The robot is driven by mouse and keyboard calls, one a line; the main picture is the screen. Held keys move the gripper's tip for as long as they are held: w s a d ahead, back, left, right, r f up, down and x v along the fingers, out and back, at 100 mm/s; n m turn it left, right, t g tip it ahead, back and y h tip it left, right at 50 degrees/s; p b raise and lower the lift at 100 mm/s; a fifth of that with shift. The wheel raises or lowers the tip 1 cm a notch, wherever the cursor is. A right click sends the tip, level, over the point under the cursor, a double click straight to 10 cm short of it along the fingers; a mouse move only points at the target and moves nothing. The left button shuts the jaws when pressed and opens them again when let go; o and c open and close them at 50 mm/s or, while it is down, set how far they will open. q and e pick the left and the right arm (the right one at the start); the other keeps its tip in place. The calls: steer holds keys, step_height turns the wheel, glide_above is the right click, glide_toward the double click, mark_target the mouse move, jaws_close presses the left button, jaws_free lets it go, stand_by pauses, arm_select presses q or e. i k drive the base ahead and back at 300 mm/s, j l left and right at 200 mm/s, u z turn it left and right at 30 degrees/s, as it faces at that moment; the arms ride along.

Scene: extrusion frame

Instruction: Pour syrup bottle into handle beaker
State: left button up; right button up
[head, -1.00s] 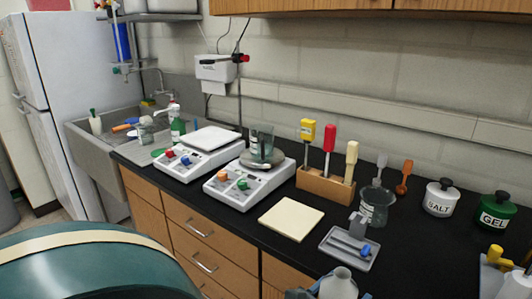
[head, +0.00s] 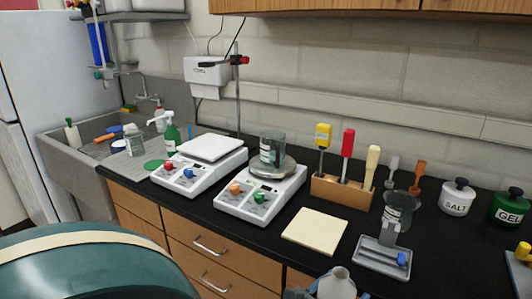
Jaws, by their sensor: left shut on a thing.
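A pale bottle (head: 336,284), seemingly the syrup bottle, shows at the bottom edge with its neck up; its lower part is cut off. My left gripper (head: 330,294) is shut on it, with only small grey-blue parts of the gripper showing on either side. A clear glass beaker (head: 272,148) stands on the right hot plate. A second, darker glass beaker (head: 398,212) stands on the counter behind a small grey tray. I cannot tell clearly which beaker has a handle. The bottle is in front of and apart from both beakers. My right gripper is not in view.
Two white hot plates (head: 262,195) stand left of a cream pad (head: 315,231). A wooden rack (head: 341,189) with several upright tools is behind the pad. The grey tray (head: 381,261) is right of it. Salt (head: 457,199) and gel (head: 509,207) jars stand at right.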

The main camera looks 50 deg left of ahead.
mark_target(273, 142)
steer(key=k+j, duration=0.1)
steer(key=j, duration=0.2)
steer(key=k+j, duration=0.1)
steer(key=j, duration=0.25)
steer(key=k+j, duration=0.1)
steer(key=j, duration=0.2)
steer(key=k+j, duration=0.1)
steer(key=j, duration=0.25)
